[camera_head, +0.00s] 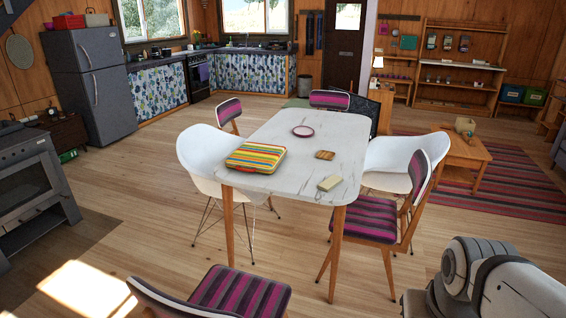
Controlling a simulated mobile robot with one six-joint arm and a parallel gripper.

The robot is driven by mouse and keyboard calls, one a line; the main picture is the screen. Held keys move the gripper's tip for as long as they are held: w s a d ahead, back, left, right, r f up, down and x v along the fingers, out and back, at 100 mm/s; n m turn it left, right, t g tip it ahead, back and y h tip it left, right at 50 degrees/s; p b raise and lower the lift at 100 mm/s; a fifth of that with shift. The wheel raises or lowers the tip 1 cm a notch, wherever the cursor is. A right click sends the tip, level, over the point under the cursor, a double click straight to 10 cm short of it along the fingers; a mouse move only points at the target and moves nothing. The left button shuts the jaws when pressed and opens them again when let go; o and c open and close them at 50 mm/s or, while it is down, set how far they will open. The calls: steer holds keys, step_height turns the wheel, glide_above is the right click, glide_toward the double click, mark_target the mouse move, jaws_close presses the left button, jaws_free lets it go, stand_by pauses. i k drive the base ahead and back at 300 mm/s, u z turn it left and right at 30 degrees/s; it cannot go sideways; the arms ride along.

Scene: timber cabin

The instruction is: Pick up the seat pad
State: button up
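A flat square seat pad (255,158) with yellow, red and green stripes lies on the left edge of the white marble-look table (340,137). Nothing lies on top of it. Purple-and-grey striped seats also show on the wooden chairs, such as the near right chair (366,219). My gripper is not in view. Only a grey and white part of my own arm shows at the bottom right corner, well apart from the pad.
A white shell chair (205,150) stands close by the pad's side. A striped chair (240,291) stands in front. Floor at left is clear.

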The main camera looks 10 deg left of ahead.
mark_target(251, 157)
steer(key=z, duration=0.05)
steer(key=k, duration=0.4)
steer(key=u, duration=2.65)
steer(key=i, duration=4.15)
steer(key=z, duration=2.1)
